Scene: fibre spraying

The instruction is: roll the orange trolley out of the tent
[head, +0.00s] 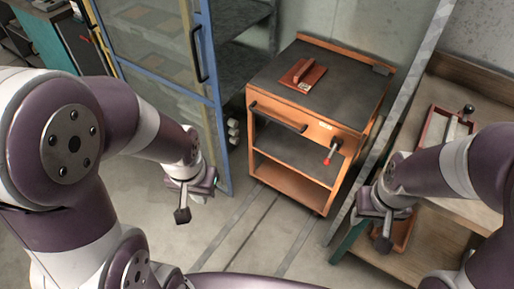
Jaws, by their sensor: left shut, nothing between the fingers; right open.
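The orange trolley (287,187) stands ahead of me, right of centre, with a dark top, open shelves and a dark handle bar (278,117) on its front. A red-brown block with a handle (302,74) lies on its top. A red-tipped lever (332,151) sticks out from its front right. My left gripper (182,215) is shut and empty, in front and left of the trolley. My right gripper (383,242) is open, right of the trolley and apart from it. I cannot make out the tent as such.
A blue-framed glass cabinet door (215,93) stands left of the trolley. A grey upright post (392,108) runs along its right. A wooden workbench (481,211) with a red tray (430,140) is at the right. Floor with dark rails (262,222) lies clear in front.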

